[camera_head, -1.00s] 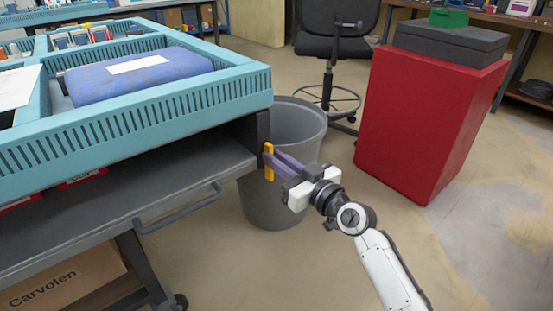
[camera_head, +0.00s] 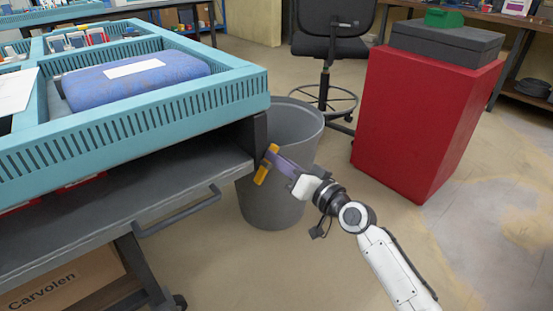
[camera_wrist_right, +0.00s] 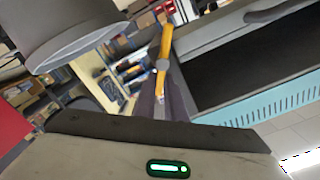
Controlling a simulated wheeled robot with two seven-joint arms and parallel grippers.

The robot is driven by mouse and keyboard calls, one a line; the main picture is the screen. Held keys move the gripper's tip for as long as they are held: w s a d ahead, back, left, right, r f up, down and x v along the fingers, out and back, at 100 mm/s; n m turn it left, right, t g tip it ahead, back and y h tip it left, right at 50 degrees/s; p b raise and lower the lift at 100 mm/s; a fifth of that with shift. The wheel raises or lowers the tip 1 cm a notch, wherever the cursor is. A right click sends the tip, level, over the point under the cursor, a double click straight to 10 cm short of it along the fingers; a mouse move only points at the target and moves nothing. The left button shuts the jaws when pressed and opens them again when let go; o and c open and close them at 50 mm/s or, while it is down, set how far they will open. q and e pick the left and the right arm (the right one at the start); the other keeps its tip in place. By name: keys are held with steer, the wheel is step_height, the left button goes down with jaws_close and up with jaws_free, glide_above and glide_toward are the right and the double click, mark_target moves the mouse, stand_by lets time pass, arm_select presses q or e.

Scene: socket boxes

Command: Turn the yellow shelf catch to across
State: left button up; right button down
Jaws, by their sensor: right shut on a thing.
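The yellow shelf catch (camera_head: 266,164) is at the right end of the cart, by the dark corner post below the teal tray. In the head view it is tilted, its top leaning right. My right gripper (camera_head: 277,163) is shut on it, its purple fingers reaching in from the right. In the right wrist view the catch (camera_wrist_right: 164,62) is a long yellow bar between the fingers (camera_wrist_right: 162,100). The fingers partly hide its lower end. My left gripper is in neither view.
The teal tray (camera_head: 200,98) with a blue bag (camera_head: 135,80) overhangs the grey shelf (camera_head: 150,185) and its handle (camera_head: 180,213). A grey bin (camera_head: 270,205) stands close behind the gripper. A red cabinet (camera_head: 410,130) stands further right. Open floor lies in front.

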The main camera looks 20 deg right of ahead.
steer(key=m, duration=0.3)
steer(key=f+m, duration=0.1)
steer(key=m, duration=0.3)
steer(key=d+f+m, duration=0.1)
steer(key=m, duration=0.3)
steer(key=shift+w+f, duration=0.15)
steer(key=shift+f, duration=0.05)
stand_by(0.5)
steer(key=c, duration=1.8)
jaws_free()
steer(key=shift+d, duration=0.1)
steer(key=shift+p+v, duration=0.3)
steer(key=shift+v, duration=4.85)
